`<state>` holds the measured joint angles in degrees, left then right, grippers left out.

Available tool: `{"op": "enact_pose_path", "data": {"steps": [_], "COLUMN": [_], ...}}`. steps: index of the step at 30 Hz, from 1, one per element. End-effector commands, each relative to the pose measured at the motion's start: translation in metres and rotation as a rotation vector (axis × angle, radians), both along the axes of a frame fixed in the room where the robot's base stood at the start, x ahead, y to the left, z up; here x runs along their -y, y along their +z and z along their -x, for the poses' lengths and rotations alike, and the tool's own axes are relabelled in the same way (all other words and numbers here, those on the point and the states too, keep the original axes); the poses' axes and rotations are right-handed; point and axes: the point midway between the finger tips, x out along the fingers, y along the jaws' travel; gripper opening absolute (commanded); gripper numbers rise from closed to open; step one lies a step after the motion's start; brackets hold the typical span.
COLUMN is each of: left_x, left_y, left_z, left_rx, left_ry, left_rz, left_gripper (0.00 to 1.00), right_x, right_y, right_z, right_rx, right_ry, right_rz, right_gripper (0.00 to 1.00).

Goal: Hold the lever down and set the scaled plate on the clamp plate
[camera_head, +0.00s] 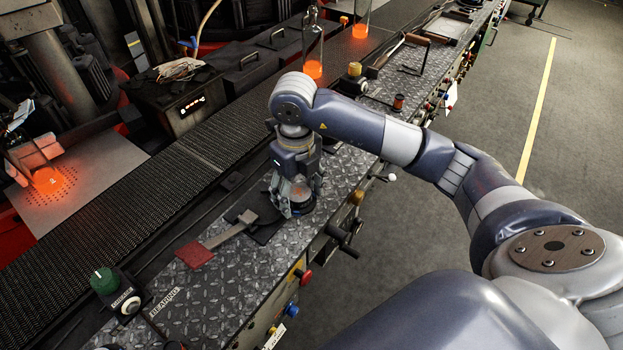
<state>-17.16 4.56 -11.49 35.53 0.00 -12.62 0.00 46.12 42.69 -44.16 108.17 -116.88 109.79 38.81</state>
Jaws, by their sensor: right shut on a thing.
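My right gripper (293,205) points straight down over the diamond-tread bench top. It is shut on a small round piece at the bench surface, mostly hidden by its fingers; I cannot tell whether this is the scaled plate. A flat black plate (266,233) lies just left of the gripper, partly under a grey metal tool (232,231) with a red end (195,255). I cannot tell for sure which part is the clamp plate. A dark lever-like handle (342,240) sticks out from the bench's front edge, right of the gripper. My left gripper is not in view.
A mesh conveyor (130,235) runs behind the bench top (225,290). Bottles with glowing orange bottoms (313,68) stand on it farther back. A green knob (104,281) is at lower left. A white-knobbed lever (389,177) and coloured buttons line the front edge.

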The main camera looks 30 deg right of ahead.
Motion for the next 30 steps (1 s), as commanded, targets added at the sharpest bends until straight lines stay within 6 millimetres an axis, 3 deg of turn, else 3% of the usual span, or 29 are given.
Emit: {"op": "enact_pose_path", "data": {"steps": [3, 10, 25, 30], "left_x": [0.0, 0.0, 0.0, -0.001], "left_y": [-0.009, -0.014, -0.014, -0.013], "left_z": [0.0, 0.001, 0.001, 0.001], "left_rx": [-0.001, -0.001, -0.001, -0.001], "left_ry": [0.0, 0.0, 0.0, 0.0], "left_rz": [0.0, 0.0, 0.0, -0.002], "left_gripper": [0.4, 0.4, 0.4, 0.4], "right_x": [-0.021, -0.041, -0.045, -0.045], "right_y": [0.002, 0.005, 0.007, 0.009], "right_z": [0.011, 0.024, 0.027, 0.029], "right_rx": [0.006, 0.003, 0.003, 0.005], "right_ry": [0.005, 0.001, 0.005, 0.1], "right_rz": [-0.003, 0.0, 0.0, -0.001], "right_gripper": [0.1, 0.1, 0.1, 0.1]}}
